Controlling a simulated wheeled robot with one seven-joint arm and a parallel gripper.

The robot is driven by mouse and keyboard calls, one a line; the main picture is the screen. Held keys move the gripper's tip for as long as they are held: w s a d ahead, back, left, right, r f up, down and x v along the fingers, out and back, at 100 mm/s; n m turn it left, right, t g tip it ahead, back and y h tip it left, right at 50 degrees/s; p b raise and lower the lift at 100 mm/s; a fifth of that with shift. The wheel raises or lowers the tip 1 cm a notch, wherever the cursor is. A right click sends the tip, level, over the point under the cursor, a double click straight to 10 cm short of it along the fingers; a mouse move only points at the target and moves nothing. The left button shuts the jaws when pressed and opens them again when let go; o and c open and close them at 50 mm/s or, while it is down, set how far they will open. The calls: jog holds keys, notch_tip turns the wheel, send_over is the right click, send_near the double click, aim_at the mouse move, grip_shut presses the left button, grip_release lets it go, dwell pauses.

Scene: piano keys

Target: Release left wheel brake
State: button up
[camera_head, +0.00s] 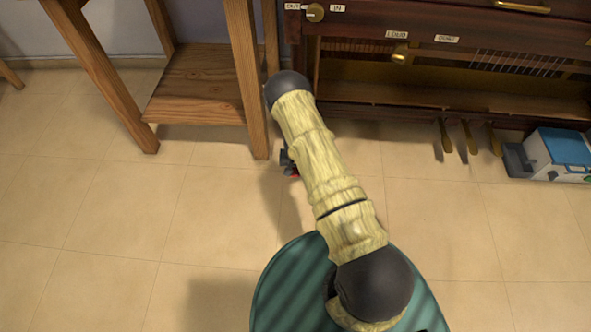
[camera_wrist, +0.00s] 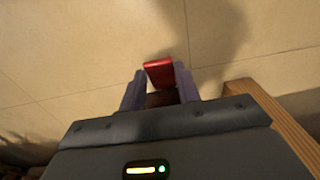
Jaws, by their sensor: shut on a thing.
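In the wrist view, my gripper (camera_wrist: 160,84) has its two purple-grey fingers on either side of a small red lever (camera_wrist: 159,71), the brake lever by its look. The gripper is shut on it, and a dark brown part shows just below it between the fingers. In the head view, a sliver of red (camera_head: 293,176) shows low beside my arm, under a small dark part. My arm hides most of the gripper there. The wheel itself cannot be made out. The piano (camera_head: 450,58) stands at the upper right.
A wooden table with a low shelf (camera_head: 200,85) stands left of the piano, its front leg (camera_head: 250,90) close to my arm. Brass pedals (camera_head: 470,137) and a blue-and-white box (camera_head: 565,152) are at right. The tiled floor (camera_head: 110,215) is clear at left.

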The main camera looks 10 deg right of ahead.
jog(key=o, duration=1)
jog(key=shift+r, duration=0.1)
notch_tip(320, 180, up, 17)
jog(key=p, duration=0.8)
jog(key=shift+r, duration=0.2)
